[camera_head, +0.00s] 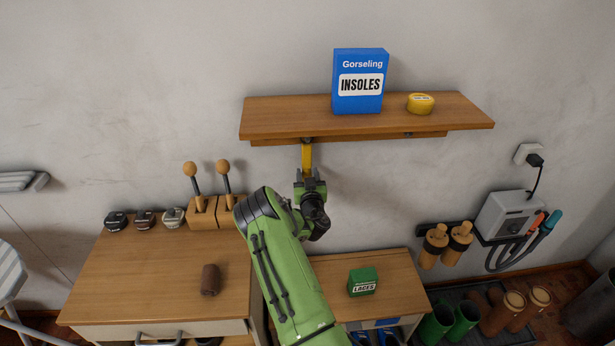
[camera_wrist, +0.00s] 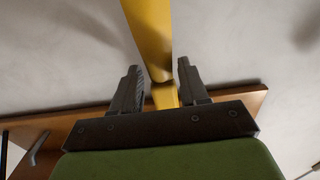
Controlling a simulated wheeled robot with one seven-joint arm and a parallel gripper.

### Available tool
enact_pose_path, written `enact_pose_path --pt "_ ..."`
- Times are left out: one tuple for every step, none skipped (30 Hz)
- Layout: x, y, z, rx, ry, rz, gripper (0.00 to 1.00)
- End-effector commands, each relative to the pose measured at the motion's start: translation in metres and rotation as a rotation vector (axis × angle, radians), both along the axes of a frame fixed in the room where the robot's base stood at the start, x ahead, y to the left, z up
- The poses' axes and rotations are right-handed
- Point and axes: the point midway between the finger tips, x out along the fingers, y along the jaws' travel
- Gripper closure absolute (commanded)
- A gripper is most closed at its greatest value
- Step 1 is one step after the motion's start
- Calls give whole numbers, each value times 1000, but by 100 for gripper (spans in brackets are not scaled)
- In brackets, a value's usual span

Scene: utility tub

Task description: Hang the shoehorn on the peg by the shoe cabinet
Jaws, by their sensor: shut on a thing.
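The yellow shoehorn (camera_head: 307,157) is in my gripper (camera_head: 308,175), just under the front edge of the wooden shelf in the head view. Its upper end reaches the shelf's underside, and I cannot tell if it touches anything there. In the wrist view the shoehorn (camera_wrist: 150,35) runs between the two dark fingers of my gripper (camera_wrist: 161,85), which is shut on it. I cannot clearly make out the peg. Small dark fittings show under the shelf, one close to the shoehorn's top and one farther right (camera_head: 408,134).
The shelf (camera_head: 270,115) holds a blue insoles box (camera_head: 345,65) and a yellow tin (camera_head: 420,104). A boot dryer (camera_head: 505,215) is at right.

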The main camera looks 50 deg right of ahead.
Motion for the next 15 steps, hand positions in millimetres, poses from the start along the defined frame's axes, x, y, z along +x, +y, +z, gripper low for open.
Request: enact_pose_path --pt "0 0 1 -1 -1 0 88" --pt "0 0 1 -1 -1 0 88" --pt "0 0 1 -1 -1 0 88" --pt "0 0 1 -1 -1 0 88" --pt "0 0 1 -1 -1 0 88" --pt "0 0 1 -1 -1 0 88" --pt "0 0 1 -1 -1 0 88" --pt "0 0 1 -1 -1 0 88" --pt "0 0 1 -1 -1 0 88" --pt "0 0 1 -1 -1 0 55" --pt "0 0 1 -1 -1 0 50" --pt "0 0 1 -1 -1 0 44" --pt "0 0 1 -1 -1 0 39" --pt "0 0 1 -1 -1 0 35" --pt "0 0 1 -1 -1 0 29"
